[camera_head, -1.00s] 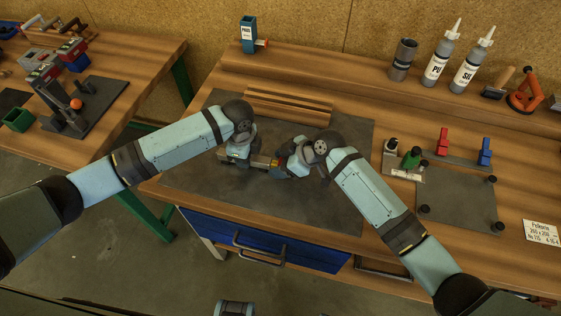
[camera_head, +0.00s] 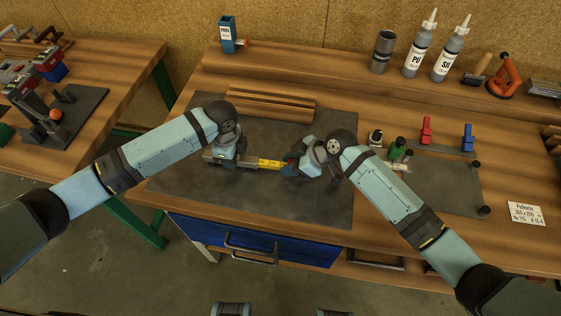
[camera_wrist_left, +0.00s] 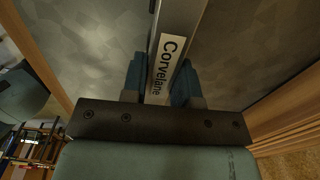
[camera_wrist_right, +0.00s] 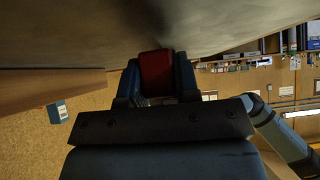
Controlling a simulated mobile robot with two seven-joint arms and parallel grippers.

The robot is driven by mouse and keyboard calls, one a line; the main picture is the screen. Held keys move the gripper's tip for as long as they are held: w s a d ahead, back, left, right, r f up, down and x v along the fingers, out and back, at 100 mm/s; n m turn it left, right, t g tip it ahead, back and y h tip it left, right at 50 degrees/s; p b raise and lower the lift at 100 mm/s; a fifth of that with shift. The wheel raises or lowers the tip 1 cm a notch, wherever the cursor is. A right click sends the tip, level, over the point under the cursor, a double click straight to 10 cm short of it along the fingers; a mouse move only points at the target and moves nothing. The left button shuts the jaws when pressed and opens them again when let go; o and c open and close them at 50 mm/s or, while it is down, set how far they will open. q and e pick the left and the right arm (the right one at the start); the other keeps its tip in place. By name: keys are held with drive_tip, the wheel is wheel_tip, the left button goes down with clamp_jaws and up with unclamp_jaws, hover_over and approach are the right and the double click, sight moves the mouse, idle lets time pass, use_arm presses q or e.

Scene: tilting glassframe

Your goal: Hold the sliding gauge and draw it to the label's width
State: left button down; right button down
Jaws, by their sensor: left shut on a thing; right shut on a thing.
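The sliding gauge lies level between my grippers over the dark mat. A yellow scale (camera_head: 269,164) shows between its two ends. My left gripper (camera_head: 228,161) is shut on the gauge's grey body, whose "Corvelane" plate (camera_wrist_left: 168,66) runs between the fingers in the left wrist view. My right gripper (camera_head: 294,166) is shut on the gauge's red slider end (camera_wrist_right: 156,72), seen between the fingers in the right wrist view. The white label card (camera_head: 525,214) lies on the bench at the far right, with "360 x 200" seemingly printed on it. The scale's numbers are too small to read.
The dark mat (camera_head: 290,205) is clear in front of the gauge. Wooden strips (camera_head: 270,105) lie behind it. At right is a grey plate (camera_head: 435,187) with black knobs, and red (camera_head: 426,130) and blue (camera_head: 467,138) clamps. Bottles (camera_head: 420,48) stand on the back shelf.

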use_arm(q)
drive_tip(key=shift+a, duration=0.1)
use_arm(e)
drive_tip(key=shift+a, duration=0.1)
drive_tip(key=c, duration=0.8)
unclamp_jaws()
drive_tip(key=shift+c, duration=0.2)
drive_tip(key=v, duration=1.2)
use_arm(q)
drive_tip(key=c, duration=0.8)
unclamp_jaws()
